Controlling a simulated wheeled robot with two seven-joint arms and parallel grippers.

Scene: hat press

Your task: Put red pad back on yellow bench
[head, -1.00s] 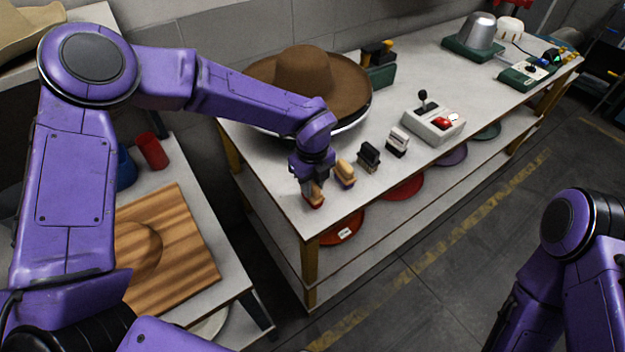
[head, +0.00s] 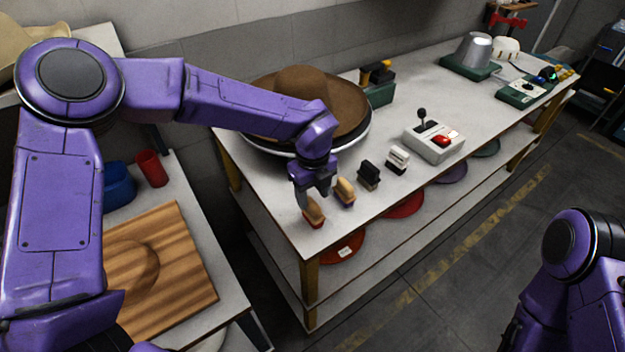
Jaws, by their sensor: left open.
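The red pad (head: 313,214), a small block with a tan wooden top and a red underside, sits at the near left corner of the bench (head: 273,204). The bench has a white top and yellow legs. My left gripper (head: 314,199) is open just above and behind the pad, with a finger close to its top. I cannot tell whether they touch. My right arm shows at the lower right, but its gripper is out of view.
More pads stand in a row: a tan one (head: 344,191), a black one (head: 369,175) and a white one (head: 398,159). A control box (head: 434,141) with a red button is beyond. A brown hat (head: 305,92) lies behind my left wrist. Round discs rest on the lower shelf.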

